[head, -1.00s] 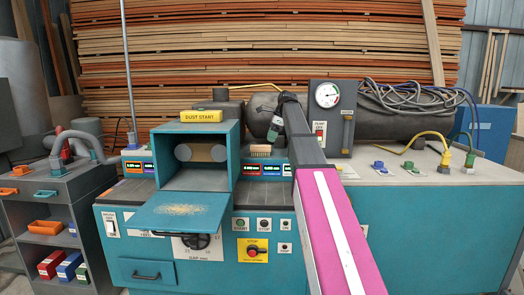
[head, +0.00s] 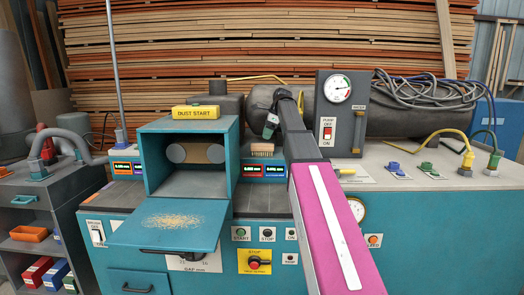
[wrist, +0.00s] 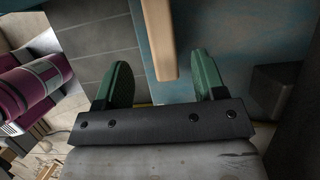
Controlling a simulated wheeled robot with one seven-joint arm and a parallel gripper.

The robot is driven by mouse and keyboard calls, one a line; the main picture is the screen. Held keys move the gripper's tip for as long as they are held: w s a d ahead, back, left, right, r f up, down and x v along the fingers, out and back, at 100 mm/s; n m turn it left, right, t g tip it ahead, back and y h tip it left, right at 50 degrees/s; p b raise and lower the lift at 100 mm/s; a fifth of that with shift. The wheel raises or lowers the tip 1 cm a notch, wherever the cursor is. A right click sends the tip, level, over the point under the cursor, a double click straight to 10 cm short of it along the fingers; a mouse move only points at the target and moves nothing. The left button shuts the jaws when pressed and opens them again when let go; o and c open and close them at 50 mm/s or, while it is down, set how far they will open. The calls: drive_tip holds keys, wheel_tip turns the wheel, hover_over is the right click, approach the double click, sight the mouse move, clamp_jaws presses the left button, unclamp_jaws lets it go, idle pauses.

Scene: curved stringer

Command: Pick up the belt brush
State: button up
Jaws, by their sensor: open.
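The belt brush (head: 262,149) is a small tan piece with a bristle-like upper edge, on the machine top just right of the open teal box. In the wrist view a pale wooden bar, likely the brush's handle (wrist: 158,40), reaches in from the top and ends between the fingers. My gripper (head: 270,126) is above and slightly right of the brush in the head view. Its two green fingers stand wide apart in the wrist view (wrist: 163,80), with a gap on each side of the wood. Nothing is gripped. The height between fingers and brush is hard to judge.
The teal box (head: 187,160) with its lowered, dusty flap (head: 170,222) stands left of the brush. A pump panel with a gauge (head: 338,89) and a dark cylinder (head: 420,130) stand right and behind. Small displays (head: 264,171) sit in front of the brush.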

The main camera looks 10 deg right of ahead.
sight(263, 144)
drive_tip(key=shift+x, duration=3.95)
drive_tip(key=shift+w+d+f, duration=0.1)
drive_tip(key=shift+w+f, duration=0.05)
drive_tip(key=shift+f, duration=0.1)
drive_tip(key=c, duration=1)
